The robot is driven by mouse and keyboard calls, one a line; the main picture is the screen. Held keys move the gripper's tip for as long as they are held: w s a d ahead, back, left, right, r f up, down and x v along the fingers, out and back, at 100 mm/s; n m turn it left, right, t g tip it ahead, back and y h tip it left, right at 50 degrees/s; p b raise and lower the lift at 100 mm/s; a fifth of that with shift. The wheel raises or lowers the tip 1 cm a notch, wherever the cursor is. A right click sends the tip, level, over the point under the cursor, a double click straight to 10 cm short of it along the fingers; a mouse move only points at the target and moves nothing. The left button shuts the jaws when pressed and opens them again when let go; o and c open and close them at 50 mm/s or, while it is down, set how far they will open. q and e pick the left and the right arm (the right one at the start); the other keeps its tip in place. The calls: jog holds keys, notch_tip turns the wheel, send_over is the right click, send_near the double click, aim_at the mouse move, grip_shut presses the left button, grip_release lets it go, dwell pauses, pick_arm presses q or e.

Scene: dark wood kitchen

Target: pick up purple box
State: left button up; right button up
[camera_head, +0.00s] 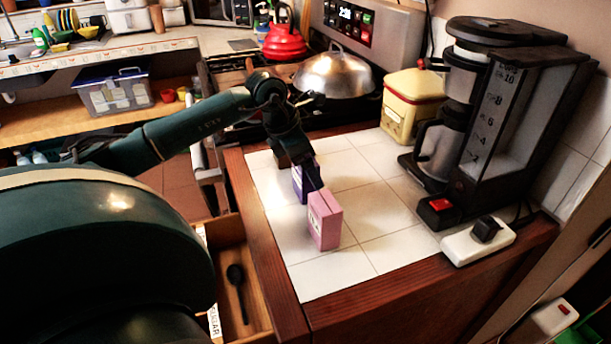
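The purple box (299,186) stands on the white tiled counter (375,205), just behind and left of a pink box (325,221). My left gripper (308,174) points down at the purple box and covers part of it. One dark finger shows along the right side of the purple box. The other finger is not clear, so I cannot tell whether the gripper is open or shut on the box. My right gripper is not in view.
A black coffee maker (540,120) and a yellow container (412,100) stand at the counter's right and back. A white power strip (478,241) lies near the right edge. A drawer (255,290) is open at front left. A domed lid (335,75) sits on the stove.

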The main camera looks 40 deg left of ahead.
pick_arm(q)
jog(key=shift+c, duration=0.4)
jog(key=c, duration=1)
jog(key=shift+c, duration=0.2)
jog(key=shift+r, duration=0.15)
